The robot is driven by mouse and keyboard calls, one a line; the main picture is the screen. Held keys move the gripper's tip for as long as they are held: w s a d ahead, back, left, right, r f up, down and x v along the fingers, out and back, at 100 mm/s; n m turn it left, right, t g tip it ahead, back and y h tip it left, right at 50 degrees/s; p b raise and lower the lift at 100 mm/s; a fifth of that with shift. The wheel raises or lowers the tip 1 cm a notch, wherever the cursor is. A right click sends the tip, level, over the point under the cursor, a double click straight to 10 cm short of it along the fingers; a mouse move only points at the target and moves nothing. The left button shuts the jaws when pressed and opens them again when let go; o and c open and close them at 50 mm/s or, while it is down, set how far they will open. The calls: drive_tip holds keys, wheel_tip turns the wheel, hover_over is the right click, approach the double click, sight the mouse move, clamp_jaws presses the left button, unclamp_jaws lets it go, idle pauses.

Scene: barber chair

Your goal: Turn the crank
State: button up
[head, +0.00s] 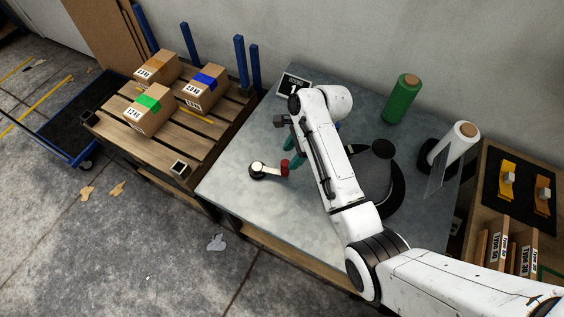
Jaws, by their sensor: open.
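The crank (270,170) is on the grey table, left of my arm in the head view. It has a short white arm with a dark round end at the left and a red part at the right. My gripper (296,147) has teal fingers and is open above the table, close to the crank's red end. My white arm reaches over from the lower right and hides part of the gripper. I cannot tell whether a finger touches the crank.
A black round device (383,149) sits right of my arm, partly hidden. A pallet (190,147) with boxes is at left. The table's front left (235,195) is clear.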

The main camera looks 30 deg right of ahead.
sight(287, 162)
drive_tip(key=x, duration=0.7)
drive_tip(key=shift+f, duration=0.1)
clamp_jaws()
idle(0.4)
